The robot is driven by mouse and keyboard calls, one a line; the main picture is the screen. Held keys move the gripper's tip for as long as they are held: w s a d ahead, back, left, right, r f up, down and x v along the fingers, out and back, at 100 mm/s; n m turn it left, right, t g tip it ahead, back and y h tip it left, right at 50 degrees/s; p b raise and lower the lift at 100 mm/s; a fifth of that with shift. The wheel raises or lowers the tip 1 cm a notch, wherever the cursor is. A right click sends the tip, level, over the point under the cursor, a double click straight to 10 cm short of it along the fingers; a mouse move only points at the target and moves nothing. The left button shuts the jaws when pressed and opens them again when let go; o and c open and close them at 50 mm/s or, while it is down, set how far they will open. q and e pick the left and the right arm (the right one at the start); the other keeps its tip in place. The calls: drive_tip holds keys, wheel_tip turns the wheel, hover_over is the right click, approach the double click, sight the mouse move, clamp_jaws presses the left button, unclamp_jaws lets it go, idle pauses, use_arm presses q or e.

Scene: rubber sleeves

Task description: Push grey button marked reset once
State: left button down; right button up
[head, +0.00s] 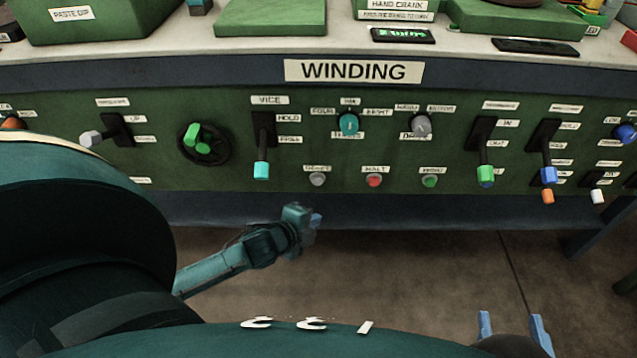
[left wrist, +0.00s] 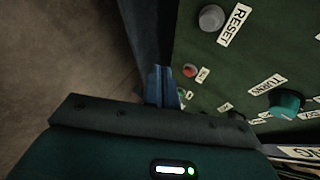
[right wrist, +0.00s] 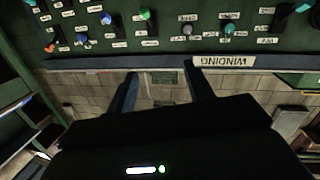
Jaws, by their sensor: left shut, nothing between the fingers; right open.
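The grey reset button (head: 317,179) is a small round knob low on the green panel, left of the red button. In the left wrist view it is large (left wrist: 211,18), beside its RESET label (left wrist: 234,25). My left gripper (head: 316,219) is just below the reset button in the head view, its blue fingertips together and empty. In the left wrist view its fingers (left wrist: 162,85) are apart from the button. My right gripper (head: 513,322) is open and empty at the bottom right of the head view; its spread fingers show in the right wrist view (right wrist: 164,82).
The red halt button (head: 374,180) and a green button (head: 429,180) share the row. A cyan-tipped lever (head: 262,150) hangs left above the reset button. A teal knob (head: 348,124) and grey knob (head: 420,124) sit higher. Free floor space lies below the panel.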

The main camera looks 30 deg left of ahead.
sight(317, 181)
use_arm(q)
drive_tip(key=shift+w, duration=0.1)
drive_tip(key=w+a+b, duration=0.3)
drive_tip(key=w+a, duration=0.1)
drive_tip(key=w, duration=0.3)
drive_tip(key=shift+w+a, duration=0.2)
drive_tip(key=shift+a, duration=0.05)
use_arm(e)
drive_tip(key=shift+s+a+n+t+y, duration=0.1)
drive_tip(key=shift+a+n+t+y, duration=0.55)
drive_tip(key=shift+t+y, duration=0.2)
drive_tip(key=shift+r, duration=0.1)
idle(1.0)
use_arm(q)
drive_tip(key=shift+w+a, duration=0.25)
drive_tip(key=shift+w, duration=0.1)
use_arm(e)
drive_tip(key=shift+r, duration=0.15)
